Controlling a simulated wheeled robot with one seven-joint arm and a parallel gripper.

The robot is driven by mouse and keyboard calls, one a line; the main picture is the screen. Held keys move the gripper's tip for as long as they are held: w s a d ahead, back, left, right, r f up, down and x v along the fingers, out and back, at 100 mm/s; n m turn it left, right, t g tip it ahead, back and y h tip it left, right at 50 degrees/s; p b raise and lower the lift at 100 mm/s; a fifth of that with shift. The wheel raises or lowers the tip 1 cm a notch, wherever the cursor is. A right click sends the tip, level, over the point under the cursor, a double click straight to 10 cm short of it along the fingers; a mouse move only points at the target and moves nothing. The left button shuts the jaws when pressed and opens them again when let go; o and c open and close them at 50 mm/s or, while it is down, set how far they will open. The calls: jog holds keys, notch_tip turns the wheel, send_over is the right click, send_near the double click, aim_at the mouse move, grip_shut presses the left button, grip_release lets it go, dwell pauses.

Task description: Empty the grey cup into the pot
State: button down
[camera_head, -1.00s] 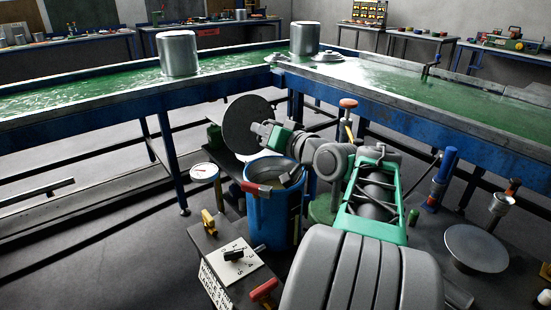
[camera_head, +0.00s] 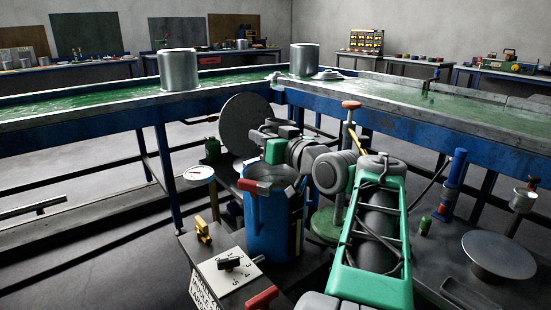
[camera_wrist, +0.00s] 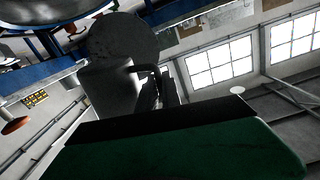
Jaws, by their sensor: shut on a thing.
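The pot (camera_head: 274,215) is a tall blue cylinder with a red handle on its rim, standing upright in front of me. My gripper (camera_head: 274,148) is above the pot's far rim, at the end of my bent arm. In the wrist view the grey cup (camera_wrist: 105,88) is close to my gripper, with its dark handle (camera_wrist: 150,72) towards the jaws. My gripper is shut on the cup.
A large grey disc (camera_head: 245,122) stands behind the pot. A dial box (camera_head: 229,275) with a red-handled tool is at front left, and a round gauge (camera_head: 199,174) is left of the pot. A round grey plate (camera_head: 498,255) is at right. Green-topped benches run behind.

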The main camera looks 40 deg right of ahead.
jog(key=shift+f, duration=0.15)
jog(key=f+n+b, duration=0.1)
jog(key=f+b, duration=0.1)
jog(key=b, duration=0.1)
jog(key=shift+d, duration=0.1)
jog(key=shift+f+n+b, duration=0.25)
jog(key=shift+n+b, duration=0.15)
jog(key=shift+b, duration=0.5)
jog(key=shift+d+b, duration=0.1)
jog(key=shift+b, duration=0.2)
jog(key=s+a+r, duration=0.2)
jog(key=s+r, duration=0.2)
jog(key=shift+s+a+r+p, duration=0.15)
jog(key=shift+a+r+p, duration=0.15)
jog(key=shift+p, duration=0.05)
